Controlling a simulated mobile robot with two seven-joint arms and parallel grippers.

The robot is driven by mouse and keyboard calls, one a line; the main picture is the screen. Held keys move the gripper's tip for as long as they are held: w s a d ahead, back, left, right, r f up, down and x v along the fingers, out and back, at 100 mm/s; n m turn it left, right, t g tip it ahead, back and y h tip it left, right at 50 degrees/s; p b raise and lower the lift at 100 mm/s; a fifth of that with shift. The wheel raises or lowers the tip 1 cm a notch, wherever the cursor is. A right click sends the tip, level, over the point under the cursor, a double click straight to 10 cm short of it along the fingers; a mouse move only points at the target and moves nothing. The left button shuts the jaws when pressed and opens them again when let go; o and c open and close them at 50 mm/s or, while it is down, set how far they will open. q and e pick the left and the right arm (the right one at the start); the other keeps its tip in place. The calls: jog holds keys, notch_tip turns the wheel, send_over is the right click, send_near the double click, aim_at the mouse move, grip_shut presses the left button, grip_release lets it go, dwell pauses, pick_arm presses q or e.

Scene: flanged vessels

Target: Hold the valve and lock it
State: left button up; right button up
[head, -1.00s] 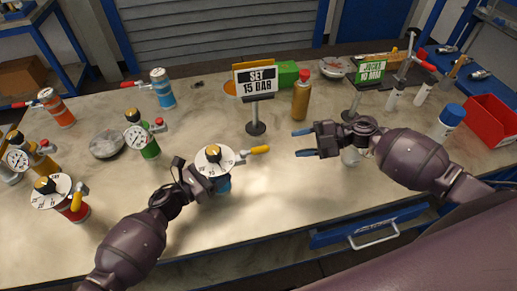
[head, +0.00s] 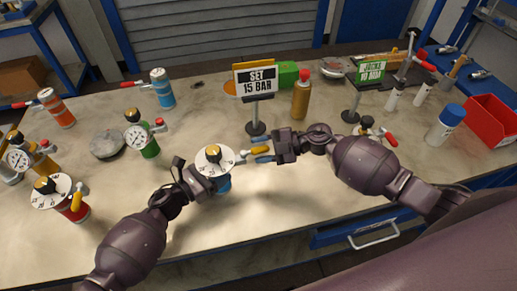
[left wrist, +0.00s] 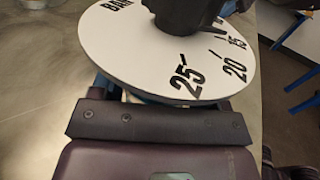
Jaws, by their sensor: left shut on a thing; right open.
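The valve is a blue vessel (head: 224,184) with a white dial (head: 207,168), a black-and-yellow knob (head: 213,153) and a yellow lever (head: 250,151) pointing right. My left gripper (head: 213,184) is shut on the vessel just below the dial; its fingertips are mostly hidden. In the left wrist view the dial (left wrist: 130,50) shows 25, 20 and 15, with a black knob (left wrist: 185,14) above it.
A sign reading SET 15 BAR (head: 255,79) stands behind the valve. An orange bottle (head: 301,98) and another sign (head: 371,71) stand at the back right. Several other gauged vessels, one green (head: 148,147), stand at the left. The front middle of the table is clear.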

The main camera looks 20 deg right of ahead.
jog(key=shift+w+a+f, duration=0.1)
jog(key=shift+w+a, duration=0.05)
jog(key=shift+a, duration=0.2)
grip_shut()
